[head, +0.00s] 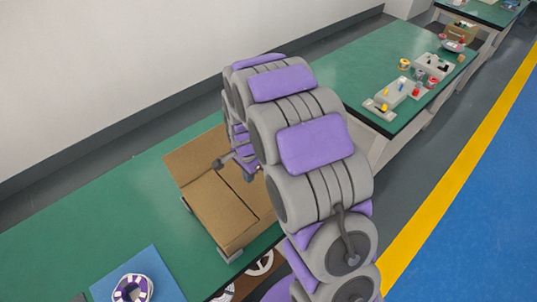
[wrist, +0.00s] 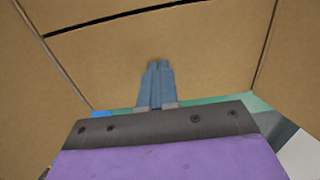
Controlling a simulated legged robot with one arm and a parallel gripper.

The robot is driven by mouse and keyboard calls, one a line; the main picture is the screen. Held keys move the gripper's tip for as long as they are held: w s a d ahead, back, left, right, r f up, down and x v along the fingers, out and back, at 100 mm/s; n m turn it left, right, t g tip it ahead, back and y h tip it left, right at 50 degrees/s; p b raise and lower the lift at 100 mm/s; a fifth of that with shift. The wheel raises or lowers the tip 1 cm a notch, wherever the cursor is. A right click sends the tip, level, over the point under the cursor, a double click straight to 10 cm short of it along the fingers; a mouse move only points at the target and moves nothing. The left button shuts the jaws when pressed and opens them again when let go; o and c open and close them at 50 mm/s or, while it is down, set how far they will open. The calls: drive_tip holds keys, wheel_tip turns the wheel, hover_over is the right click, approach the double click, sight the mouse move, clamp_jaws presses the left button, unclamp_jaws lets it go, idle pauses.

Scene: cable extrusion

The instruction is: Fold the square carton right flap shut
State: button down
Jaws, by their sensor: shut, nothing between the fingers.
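The brown square carton (head: 222,208) stands on the green bench. One flap (head: 192,150) stands out at its back left, and a flat panel covers the front left part of its top. My arm hides much of the carton's right side, so I cannot tell how the right flap lies. In the wrist view, carton board (wrist: 215,55) fills the picture, with a dark gap running across the upper part. My gripper (wrist: 156,64) is shut and empty, its blue-grey fingers together in front of the board. I cannot tell whether the tips touch it.
The green bench (head: 75,225) is clear to the left of the carton. A blue mat with a white and purple ring part (head: 132,288) lies at the front left. A second bench (head: 345,70) at the back right carries several small parts. A white wall runs behind.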

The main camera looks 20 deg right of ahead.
wheel_tip(320, 180, up, 9)
drive_tip(key=p, duration=0.4)
drive_tip(key=shift+s+r, duration=0.1)
drive_tip(key=shift+r, duration=0.05)
